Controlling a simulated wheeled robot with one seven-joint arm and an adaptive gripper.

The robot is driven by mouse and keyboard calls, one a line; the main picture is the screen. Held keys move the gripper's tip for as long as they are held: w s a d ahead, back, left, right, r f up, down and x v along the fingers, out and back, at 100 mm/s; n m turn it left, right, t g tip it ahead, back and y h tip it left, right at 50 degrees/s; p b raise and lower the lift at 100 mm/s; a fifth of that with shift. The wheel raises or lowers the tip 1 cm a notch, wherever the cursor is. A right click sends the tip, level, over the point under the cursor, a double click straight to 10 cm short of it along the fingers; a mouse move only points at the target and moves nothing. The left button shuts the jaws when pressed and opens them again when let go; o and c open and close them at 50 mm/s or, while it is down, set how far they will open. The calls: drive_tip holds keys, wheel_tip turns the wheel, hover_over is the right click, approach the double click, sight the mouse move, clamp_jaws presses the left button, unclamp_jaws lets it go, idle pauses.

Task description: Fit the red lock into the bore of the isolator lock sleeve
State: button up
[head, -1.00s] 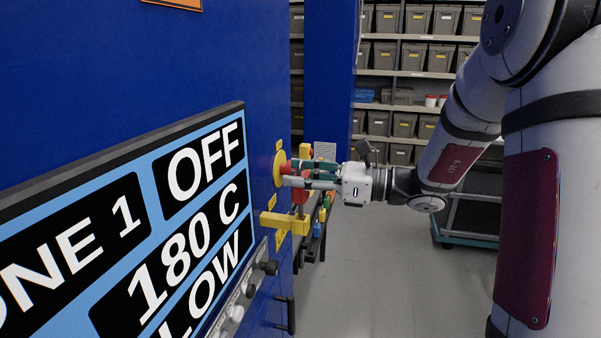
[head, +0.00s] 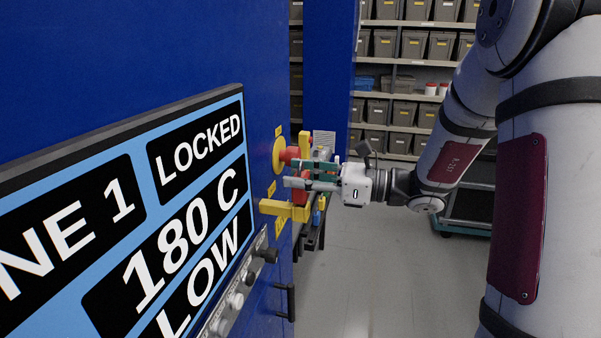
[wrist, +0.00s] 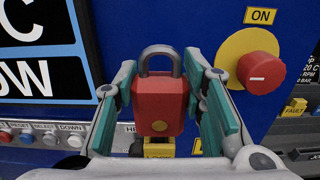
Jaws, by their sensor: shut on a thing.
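The red lock (wrist: 158,105), with a grey shackle on top, stands upright between the fingers of my gripper (wrist: 165,100) in the wrist view. My gripper (head: 308,177) is shut on it. In the head view only part of the red lock (head: 301,189) shows behind the fingers. A yellow fitting (wrist: 158,149), apparently the isolator lock sleeve, is directly below the lock. In the head view the yellow bracket (head: 283,209) juts from the blue cabinet. The bore is hidden, so I cannot tell how deep the lock sits.
A red rotary knob (wrist: 258,73) on a yellow disc (wrist: 228,50) is close right of the fingers. The cabinet's screen (head: 165,220) reads LOCKED. Black and white buttons (head: 234,300) line its lower edge. Shelves with grey bins (head: 412,45) stand behind. Open floor (head: 375,275) lies to the right.

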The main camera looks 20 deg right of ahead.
drive_tip(key=shift+f, duration=0.25)
drive_tip(key=o, duration=1.3)
drive_tip(key=shift+o, duration=0.2)
drive_tip(key=v, duration=1.2)
